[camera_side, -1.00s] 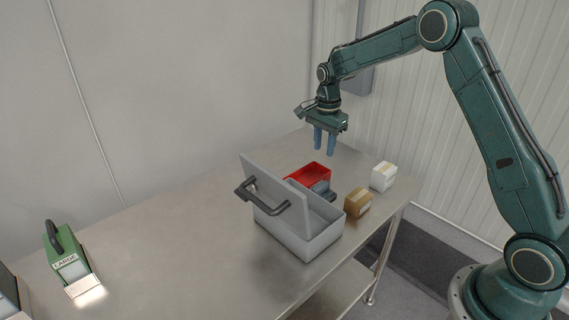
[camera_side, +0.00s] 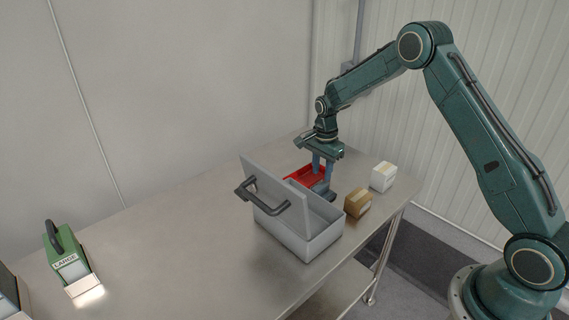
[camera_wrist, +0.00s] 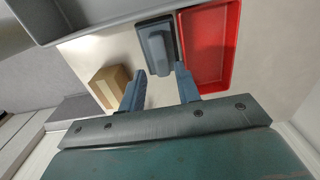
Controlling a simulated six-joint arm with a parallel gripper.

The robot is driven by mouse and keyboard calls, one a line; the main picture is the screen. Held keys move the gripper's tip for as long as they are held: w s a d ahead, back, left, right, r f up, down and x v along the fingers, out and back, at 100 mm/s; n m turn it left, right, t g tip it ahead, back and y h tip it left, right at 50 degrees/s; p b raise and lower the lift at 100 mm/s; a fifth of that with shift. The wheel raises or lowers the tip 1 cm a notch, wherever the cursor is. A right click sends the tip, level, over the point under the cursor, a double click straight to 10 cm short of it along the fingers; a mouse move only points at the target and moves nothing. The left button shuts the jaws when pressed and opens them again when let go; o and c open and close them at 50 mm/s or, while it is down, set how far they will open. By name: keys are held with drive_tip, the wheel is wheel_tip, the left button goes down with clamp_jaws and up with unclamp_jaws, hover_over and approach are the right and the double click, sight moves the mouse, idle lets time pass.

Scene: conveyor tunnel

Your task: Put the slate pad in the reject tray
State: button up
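The slate pad (camera_side: 321,190), a dark grey block with a raised grip on top, sits on the steel table between the grey bin and the red tray. It also shows in the wrist view (camera_wrist: 157,45), just beyond the fingertips and beside the tray's left wall. The red tray (camera_side: 297,180), likely the reject tray, is empty in the wrist view (camera_wrist: 208,50). My gripper (camera_side: 322,176) points down over the pad, fingers apart with nothing between them. In the wrist view the open fingers (camera_wrist: 160,72) straddle the pad's line. Whether they touch it cannot be told.
A grey bin (camera_side: 305,240) with a raised lid and dark handle stands close in front of the pad. A brown carton (camera_side: 358,203) and a white carton (camera_side: 383,176) stand to the right. A green case marked LARGE (camera_side: 68,262) is far left. The table's left middle is clear.

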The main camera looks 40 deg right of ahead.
sight(321, 185)
drive_tip(key=shift+f, duration=2.6)
clamp_jaws()
drive_tip(key=shift+r, duration=0.15)
wheel_tip(321, 185, up, 20)
